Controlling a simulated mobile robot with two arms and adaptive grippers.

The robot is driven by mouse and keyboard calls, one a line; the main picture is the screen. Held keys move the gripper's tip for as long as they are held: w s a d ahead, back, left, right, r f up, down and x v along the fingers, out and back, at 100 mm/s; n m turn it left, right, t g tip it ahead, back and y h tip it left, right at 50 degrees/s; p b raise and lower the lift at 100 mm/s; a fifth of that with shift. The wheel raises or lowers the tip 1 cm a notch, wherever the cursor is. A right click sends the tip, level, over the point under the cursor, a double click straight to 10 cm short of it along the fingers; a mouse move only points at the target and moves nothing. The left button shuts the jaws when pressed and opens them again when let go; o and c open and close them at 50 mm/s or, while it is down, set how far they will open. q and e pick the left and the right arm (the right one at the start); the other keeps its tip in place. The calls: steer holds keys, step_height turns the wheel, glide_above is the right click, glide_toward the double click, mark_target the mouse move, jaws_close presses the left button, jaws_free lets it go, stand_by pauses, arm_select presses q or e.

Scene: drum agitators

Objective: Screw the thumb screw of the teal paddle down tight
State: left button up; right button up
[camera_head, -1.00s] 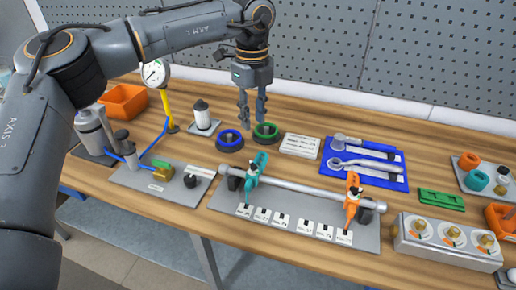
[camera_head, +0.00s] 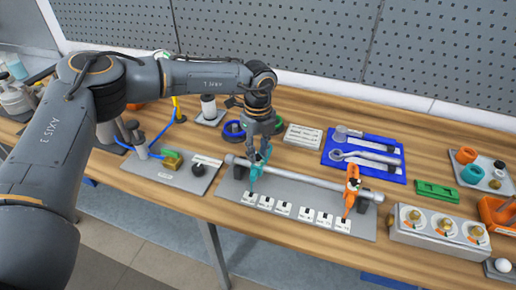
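The teal paddle (camera_head: 253,176) sits clamped on the left part of a horizontal metal shaft (camera_head: 305,180), over a grey base plate. A green part, apparently its thumb screw, is at its upper end, largely hidden by my fingers. My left gripper (camera_head: 262,150) points down right above that end. Its two fingers look apart, one on each side of the green part; whether they touch it is too small to tell. An orange paddle (camera_head: 350,194) is on the right part of the same shaft. My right gripper is not in view.
Blue and green rings (camera_head: 234,131) lie just behind my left gripper. A blue mat (camera_head: 364,172) with wrenches is to the right. A grey block with gauges (camera_head: 440,231) is at the front right. A valve fixture (camera_head: 172,162) stands on the left.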

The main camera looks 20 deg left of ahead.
arm_select(q)
steer(key=shift+c, duration=0.7)
jaws_close()
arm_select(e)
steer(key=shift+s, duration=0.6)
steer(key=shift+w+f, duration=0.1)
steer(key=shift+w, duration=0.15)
